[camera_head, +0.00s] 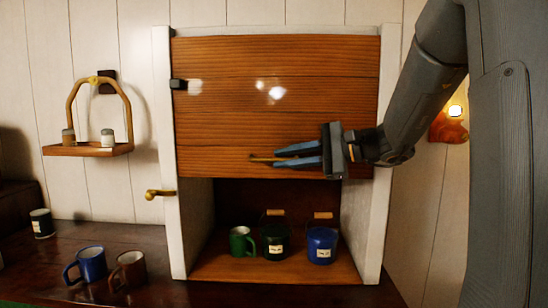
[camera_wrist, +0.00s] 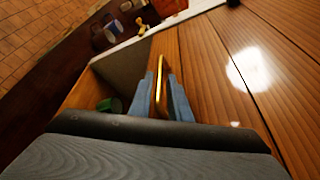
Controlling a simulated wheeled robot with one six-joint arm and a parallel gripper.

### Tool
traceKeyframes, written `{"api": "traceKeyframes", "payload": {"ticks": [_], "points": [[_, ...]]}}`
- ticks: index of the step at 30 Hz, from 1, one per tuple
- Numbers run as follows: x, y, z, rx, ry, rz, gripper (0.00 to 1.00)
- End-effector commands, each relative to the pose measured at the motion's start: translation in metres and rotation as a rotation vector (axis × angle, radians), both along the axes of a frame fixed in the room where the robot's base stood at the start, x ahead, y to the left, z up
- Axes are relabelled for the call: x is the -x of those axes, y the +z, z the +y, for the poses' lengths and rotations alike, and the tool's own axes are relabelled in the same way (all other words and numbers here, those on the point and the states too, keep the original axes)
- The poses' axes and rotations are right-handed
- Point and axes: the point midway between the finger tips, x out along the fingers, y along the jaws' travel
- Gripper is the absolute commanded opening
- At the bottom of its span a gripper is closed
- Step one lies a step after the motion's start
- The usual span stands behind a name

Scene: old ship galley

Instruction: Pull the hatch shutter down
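The hatch shutter (camera_head: 275,110) is a varnished wooden panel of horizontal planks. It covers the upper part of the white hatch frame (camera_head: 167,130), and the lower part is open. A brass handle (camera_head: 260,159) sits near its lower edge. My gripper (camera_head: 290,155) comes from the right, with one blue finger above the handle and one below. In the wrist view, the handle (camera_wrist: 161,85) lies between the two fingers (camera_wrist: 160,100), which appear close against it. The shutter also fills the right of the wrist view (camera_wrist: 215,75).
Inside the hatch stand a green mug (camera_head: 241,242), a dark green pot (camera_head: 275,240) and a blue pot (camera_head: 321,244). A brass latch (camera_head: 160,193) is on the left frame. Blue (camera_head: 88,265) and brown (camera_head: 129,271) mugs stand on the counter. A hanging shelf (camera_head: 90,149) is at left.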

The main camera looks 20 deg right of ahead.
Motion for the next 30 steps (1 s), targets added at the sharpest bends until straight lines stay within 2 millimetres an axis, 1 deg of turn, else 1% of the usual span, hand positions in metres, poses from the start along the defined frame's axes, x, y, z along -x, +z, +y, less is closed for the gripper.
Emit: {"api": "traceKeyframes", "payload": {"ticks": [1,3,7,10,17,18,21,30], "points": [[-0.004,-0.001,0.008,0.0,0.004,0.001,0.17],[-0.009,-0.003,0.015,0.0,0.004,0.001,0.17],[-0.017,-0.006,0.023,0.001,0.002,0.001,0.17],[-0.019,-0.007,0.027,0.001,0.002,0.001,0.17],[-0.02,-0.008,0.027,0.001,0.001,0.001,0.17],[-0.02,-0.008,0.027,0.001,0.0,0.001,0.15],[-0.02,-0.008,0.027,0.001,0.0,0.001,0.0],[-0.02,-0.009,0.027,0.001,0.0,0.001,0.0]]}}
